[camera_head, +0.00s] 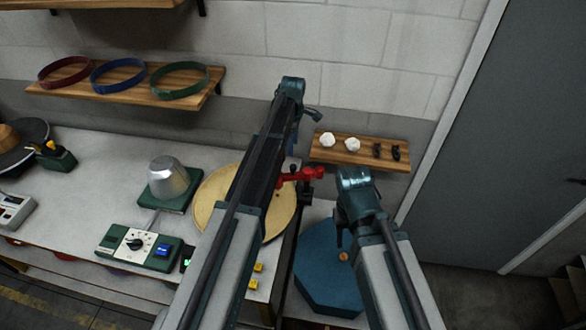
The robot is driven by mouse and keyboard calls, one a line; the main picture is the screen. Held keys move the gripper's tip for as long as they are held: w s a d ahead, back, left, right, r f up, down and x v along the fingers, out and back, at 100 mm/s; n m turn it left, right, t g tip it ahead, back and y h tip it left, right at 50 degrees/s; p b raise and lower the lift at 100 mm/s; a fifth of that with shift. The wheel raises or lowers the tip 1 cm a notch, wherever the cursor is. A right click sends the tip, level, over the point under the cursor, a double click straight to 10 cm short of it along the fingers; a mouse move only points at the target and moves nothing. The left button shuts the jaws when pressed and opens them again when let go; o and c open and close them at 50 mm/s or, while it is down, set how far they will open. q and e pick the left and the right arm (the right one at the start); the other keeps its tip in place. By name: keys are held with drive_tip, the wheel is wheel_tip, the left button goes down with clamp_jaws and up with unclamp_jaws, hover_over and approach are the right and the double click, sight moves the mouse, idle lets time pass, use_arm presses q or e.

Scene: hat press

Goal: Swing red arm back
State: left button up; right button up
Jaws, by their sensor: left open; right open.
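The red arm (300,177) is a short red bar with knobs at its right end. It sticks out at the right edge of the round tan disc (211,197), just right of my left arm. My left arm crosses over the disc. My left gripper (312,115) is at that arm's far end, above and beyond the red arm, open and only partly visible. My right gripper (340,235) is below and right of the red arm, open and largely hidden by my own links. Neither gripper is seen touching the red arm.
A silver hat form (167,178) stands on a green base. A control box (138,248) with a dial is in front of it. A small wooden shelf (330,157) holds white and black pieces. A blue octagonal top (325,275) lies below. A wall shelf (160,97) holds coloured bands.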

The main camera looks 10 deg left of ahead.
sight(293, 166)
use_arm(q)
wheel_tip(293, 166, down, 11)
drive_tip(key=b, duration=0.9)
drive_tip(key=shift+r+b, duration=0.15)
drive_tip(key=shift+b, duration=0.25)
clamp_jaws()
idle(0.6)
